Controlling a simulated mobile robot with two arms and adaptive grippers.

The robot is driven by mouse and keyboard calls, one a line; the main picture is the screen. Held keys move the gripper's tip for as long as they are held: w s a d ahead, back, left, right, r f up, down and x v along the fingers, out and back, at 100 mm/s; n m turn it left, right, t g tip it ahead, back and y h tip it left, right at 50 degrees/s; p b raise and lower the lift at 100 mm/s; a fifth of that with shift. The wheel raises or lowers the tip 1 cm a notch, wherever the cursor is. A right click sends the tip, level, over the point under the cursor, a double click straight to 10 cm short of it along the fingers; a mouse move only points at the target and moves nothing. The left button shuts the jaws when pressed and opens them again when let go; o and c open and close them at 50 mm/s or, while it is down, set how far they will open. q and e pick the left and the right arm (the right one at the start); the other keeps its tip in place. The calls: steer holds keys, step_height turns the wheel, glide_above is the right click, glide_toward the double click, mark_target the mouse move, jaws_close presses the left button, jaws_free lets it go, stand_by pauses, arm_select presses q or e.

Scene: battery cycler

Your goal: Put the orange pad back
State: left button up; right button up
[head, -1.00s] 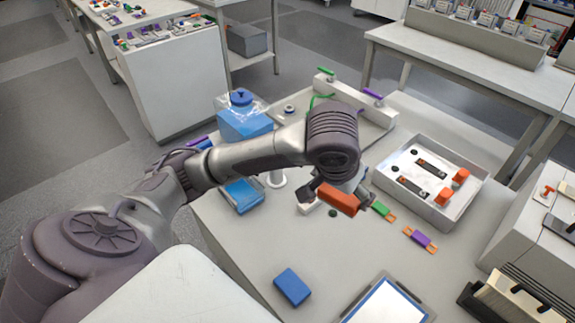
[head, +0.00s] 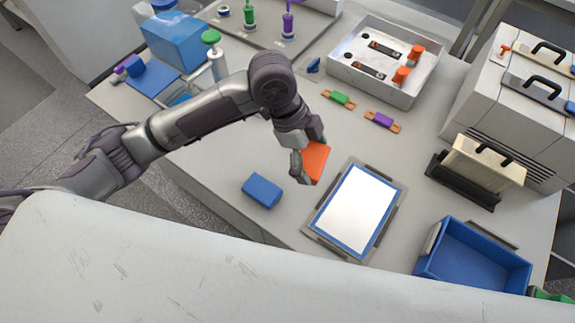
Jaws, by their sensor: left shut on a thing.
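The orange pad (head: 316,162) is a flat orange block. My left gripper (head: 307,165) is shut on it and holds it near the middle of the table, beside the upper left corner of a framed white panel with a blue border (head: 354,209). Part of the pad is hidden by the fingers. Whether the pad touches anything below cannot be told. My right gripper is not in view.
A blue block (head: 262,191) lies left of the panel. A blue bin (head: 473,260) stands at the lower right. Green (head: 340,98) and purple (head: 383,120) pieces lie beyond the pad, near a white tray (head: 387,88). A black-based rack (head: 463,181) stands at right.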

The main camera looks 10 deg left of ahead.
arm_select(q)
steer(key=shift+s+d+f+m+g, duration=0.2)
steer(key=shift+d+f+m, duration=0.25)
steer(key=shift+m, duration=0.1)
steer(key=shift+s+d+f+m+g, duration=0.2)
steer(key=shift+d+f+m, duration=0.2)
steer(key=shift+m, duration=0.15)
steer(key=shift+f, duration=0.15)
glide_above(287, 163)
step_height(287, 163, down, 7)
steer(key=shift+d+r, duration=0.1)
steer(key=shift+r, duration=0.1)
step_height(287, 163, down, 4)
steer(key=shift+r+p, duration=0.1)
steer(key=shift+p, duration=0.4)
steer(key=shift+f, duration=0.25)
steer(key=o, duration=0.7)
